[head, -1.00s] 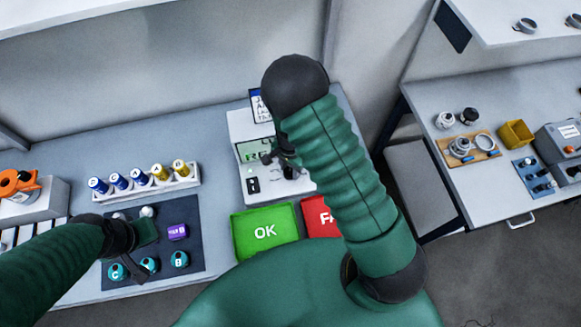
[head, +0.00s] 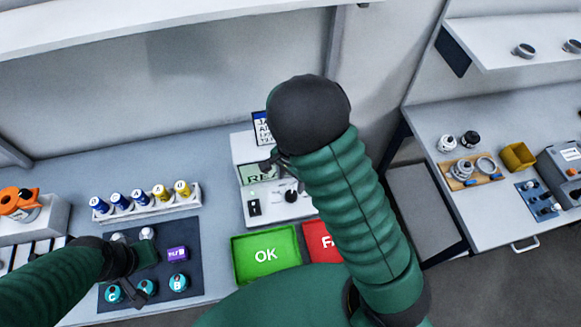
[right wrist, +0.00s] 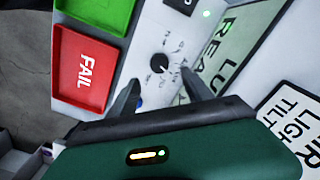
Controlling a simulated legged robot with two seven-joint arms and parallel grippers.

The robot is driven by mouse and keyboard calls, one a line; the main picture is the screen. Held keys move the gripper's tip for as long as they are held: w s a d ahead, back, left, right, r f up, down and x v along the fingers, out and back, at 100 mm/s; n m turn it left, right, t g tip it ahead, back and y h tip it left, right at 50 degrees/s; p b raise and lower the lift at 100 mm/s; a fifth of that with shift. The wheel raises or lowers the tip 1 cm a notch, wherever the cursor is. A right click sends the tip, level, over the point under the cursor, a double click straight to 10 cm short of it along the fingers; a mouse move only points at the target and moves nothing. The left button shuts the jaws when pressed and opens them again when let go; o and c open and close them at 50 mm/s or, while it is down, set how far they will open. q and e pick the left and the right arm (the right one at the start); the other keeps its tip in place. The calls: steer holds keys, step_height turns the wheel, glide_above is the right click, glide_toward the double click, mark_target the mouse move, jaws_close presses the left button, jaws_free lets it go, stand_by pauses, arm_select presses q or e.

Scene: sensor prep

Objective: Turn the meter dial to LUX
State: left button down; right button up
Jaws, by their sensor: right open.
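The meter (head: 246,147) is a pale box at the back of the bench with a greenish display (head: 257,174). The display's text is partly hidden; "REA" and "LU" show in the right wrist view (right wrist: 222,62). The black round dial (head: 291,196) sits on the meter's panel, and shows in the right wrist view (right wrist: 160,63) with small marks around it. I cannot read its setting. My right gripper (right wrist: 162,92) is open and empty, its fingertips apart from the dial and on either side of it in that view. My left gripper (head: 143,272) is over the dark mat; its jaws are unclear.
A green OK tray (head: 241,271) and a red FAIL tray (head: 318,249) stand in front of the meter. A rack (head: 150,206) of blue and yellow cylinders is at left. A label card stands behind the meter.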

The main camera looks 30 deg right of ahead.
step_height(320, 180, up, 8)
steer(key=shift+a+r, duration=0.15)
stand_by(0.3)
